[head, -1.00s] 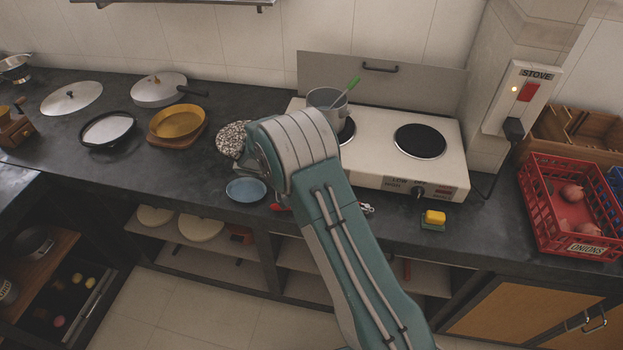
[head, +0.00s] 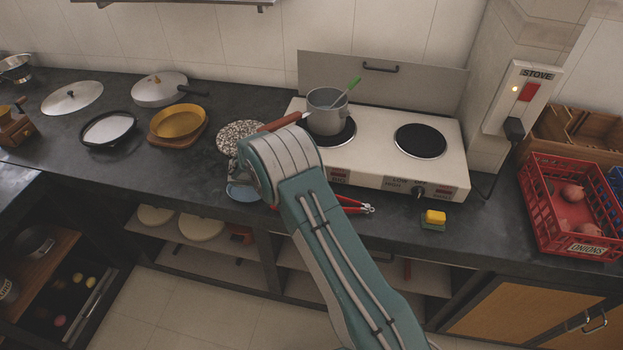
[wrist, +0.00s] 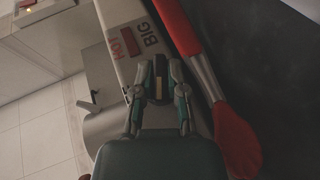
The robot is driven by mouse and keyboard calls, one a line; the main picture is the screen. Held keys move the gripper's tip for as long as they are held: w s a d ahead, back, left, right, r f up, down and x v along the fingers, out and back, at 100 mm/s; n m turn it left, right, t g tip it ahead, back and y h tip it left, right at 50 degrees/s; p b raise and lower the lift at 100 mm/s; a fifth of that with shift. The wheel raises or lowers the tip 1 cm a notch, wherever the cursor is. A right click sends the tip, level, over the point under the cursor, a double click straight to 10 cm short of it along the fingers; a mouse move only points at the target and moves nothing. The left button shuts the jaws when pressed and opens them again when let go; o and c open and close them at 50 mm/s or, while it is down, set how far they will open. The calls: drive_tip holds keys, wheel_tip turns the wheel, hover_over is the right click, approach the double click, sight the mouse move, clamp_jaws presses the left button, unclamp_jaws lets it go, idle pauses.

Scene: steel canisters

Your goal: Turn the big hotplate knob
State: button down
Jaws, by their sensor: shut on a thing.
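The white two-burner hotplate (head: 385,165) stands on the dark counter, its front panel facing me. Its panel (wrist: 122,28) also shows in the wrist view with the red label and the word BIG. The big knob (wrist: 158,84) is a small dark piece between my fingers, mostly covered by them; in the head view my arm hides it. My gripper (wrist: 159,78) is shut on this knob at the panel. The other knob (head: 419,192) is on the right of the panel, apart from my arm.
A grey pot (head: 327,112) with a green-handled utensil stands on the left burner; the right burner (head: 420,140) is bare. A yellow sponge (head: 434,218) and a blue dish (head: 243,190) are nearby.

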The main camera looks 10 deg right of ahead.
drive_tip(key=shift+w+a, duration=0.15)
drive_tip(key=c, duration=0.7)
unclamp_jaws()
